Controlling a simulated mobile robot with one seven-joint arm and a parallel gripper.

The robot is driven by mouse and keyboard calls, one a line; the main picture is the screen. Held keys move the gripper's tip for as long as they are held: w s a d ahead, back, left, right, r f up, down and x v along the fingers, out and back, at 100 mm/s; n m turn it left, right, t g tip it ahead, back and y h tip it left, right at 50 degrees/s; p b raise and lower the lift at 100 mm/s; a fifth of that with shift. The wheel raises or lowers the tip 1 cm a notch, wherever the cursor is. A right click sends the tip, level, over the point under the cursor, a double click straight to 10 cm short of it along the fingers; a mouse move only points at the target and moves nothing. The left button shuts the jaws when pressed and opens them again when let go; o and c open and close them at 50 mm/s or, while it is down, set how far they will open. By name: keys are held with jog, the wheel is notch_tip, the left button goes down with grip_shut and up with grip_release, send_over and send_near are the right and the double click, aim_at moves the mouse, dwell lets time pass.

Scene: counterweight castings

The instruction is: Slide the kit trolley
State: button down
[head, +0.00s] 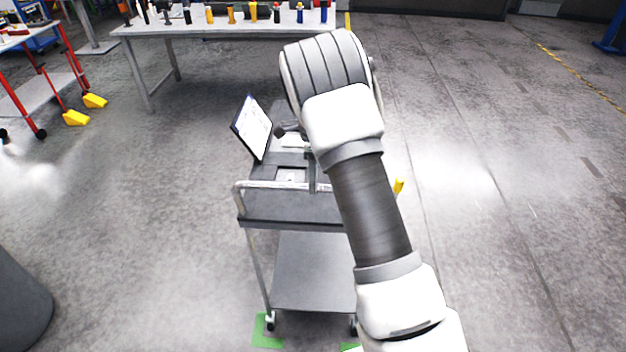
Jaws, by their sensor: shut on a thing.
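The kit trolley (307,270) is a grey two-shelf cart in the middle of the head view, with a pale handle rail (262,185) along its near edge. A tilted panel with a white face (254,128) stands at its upper left side. My gripper (313,186) is partly hidden behind my own white and grey arm; a narrow grey part of it reaches down to the rail, and it is shut on the handle. The arm also covers the trolley's right side. The near wheels stand at green floor marks (267,331).
A workbench (215,28) with several bottles and tools stands behind. A red-framed cart (45,90) and yellow blocks (76,118) are at the far left. A dark rounded object (18,305) is at lower left. The concrete floor on the right is open.

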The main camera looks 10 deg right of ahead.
jog(key=shift+w+r, duration=0.1)
jog(key=shift+w, duration=0.2)
jog(key=c, duration=0.6)
grip_release()
jog(key=shift+s, duration=0.1)
jog(key=shift+c, duration=0.2)
jog(key=w+r, duration=0.3)
jog(key=r, duration=1.4)
jog(key=shift+w+d+b, duration=0.15)
jog(key=shift+d+b, duration=0.2)
jog(key=shift+d, duration=0.1)
